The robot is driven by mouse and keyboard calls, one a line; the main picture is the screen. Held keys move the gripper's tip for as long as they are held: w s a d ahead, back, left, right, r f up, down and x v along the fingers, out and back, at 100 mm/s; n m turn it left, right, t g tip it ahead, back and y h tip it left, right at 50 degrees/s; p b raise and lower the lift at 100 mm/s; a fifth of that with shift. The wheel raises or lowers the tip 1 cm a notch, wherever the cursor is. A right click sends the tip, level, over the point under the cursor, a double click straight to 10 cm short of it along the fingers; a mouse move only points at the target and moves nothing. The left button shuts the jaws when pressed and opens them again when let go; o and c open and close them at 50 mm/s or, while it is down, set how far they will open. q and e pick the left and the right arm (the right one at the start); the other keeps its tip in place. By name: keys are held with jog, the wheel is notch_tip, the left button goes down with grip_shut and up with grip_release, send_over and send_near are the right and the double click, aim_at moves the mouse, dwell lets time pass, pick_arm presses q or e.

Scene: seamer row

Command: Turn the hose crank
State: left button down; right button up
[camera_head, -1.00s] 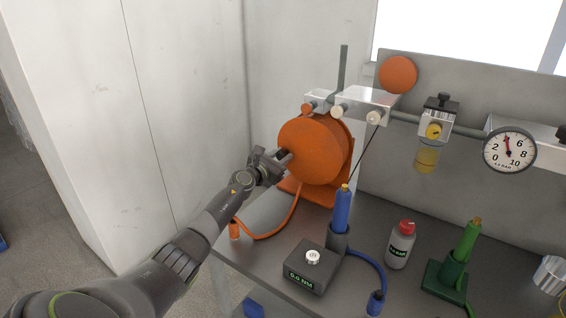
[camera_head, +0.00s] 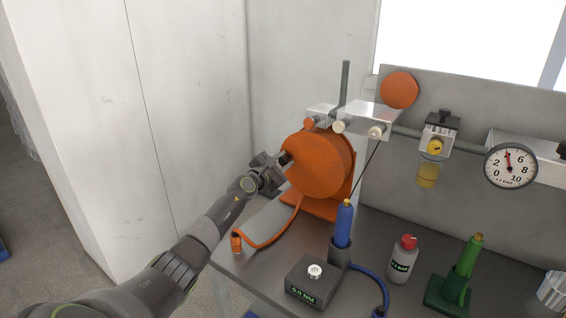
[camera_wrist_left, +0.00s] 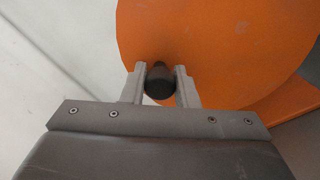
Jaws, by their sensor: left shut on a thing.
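The orange hose reel (camera_head: 318,163) stands at the back left of the bench, its round face towards my left arm. My left gripper (camera_head: 284,160) is at the left part of the reel's face. In the left wrist view, the left gripper (camera_wrist_left: 160,84) is shut on the dark crank knob (camera_wrist_left: 160,82), with one finger on each side of it. The orange reel face (camera_wrist_left: 215,45) fills the area behind the fingers. My right gripper is not in view.
A blue tool (camera_head: 343,222) stands beside a dark box reading 0.0 NM (camera_head: 313,282). A white bottle with red cap (camera_head: 403,259) and a green tool (camera_head: 467,256) stand to the right. A metal bar with a gauge (camera_head: 511,167) runs along the grey back panel.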

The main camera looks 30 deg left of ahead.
pick_arm(q)
jog(key=c, duration=1.1)
grip_release()
jog(key=shift+w, duration=0.1)
jog(key=shift+s+p, duration=0.4)
jog(key=shift+s, duration=0.1)
jog(key=shift+s+a+p, duration=0.15)
jog(key=shift+s+p, duration=1.5)
jog(key=shift+s, duration=2.45)
jog(key=shift+s+a+p, duration=0.1)
jog(key=shift+s+p, duration=1.55)
jog(key=shift+s, duration=2.45)
